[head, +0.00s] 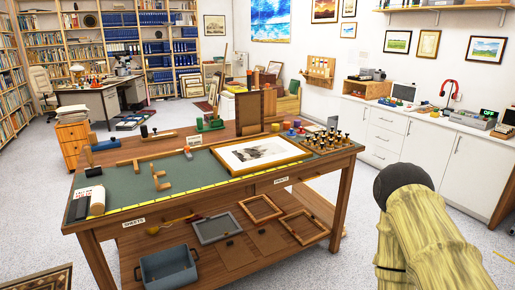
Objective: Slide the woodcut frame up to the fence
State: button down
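A wood-framed print with a white mat and a small dark picture (258,151), apparently the woodcut frame, lies flat on the workbench, right of the green mat's middle. Its near edge is close to the yellow ruler strip (150,205). I cannot tell for sure which piece is the fence; a long low wooden bar (153,158) lies across the mat to the left, apart from the frame. My gripper is not in view. Only my arm, with pale wood-like links and a dark rounded joint, shows at the lower right, off the bench's right side.
Several dark-topped pegs (327,140) crowd right of the frame. An upright brown panel (249,112) stands behind. Empty frames and a grey bin (168,267) sit on the lower shelf.

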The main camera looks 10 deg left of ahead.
aim_at(244, 157)
jog(key=u, duration=0.65)
jog(key=i, duration=1.3)
jog(key=z, duration=0.2)
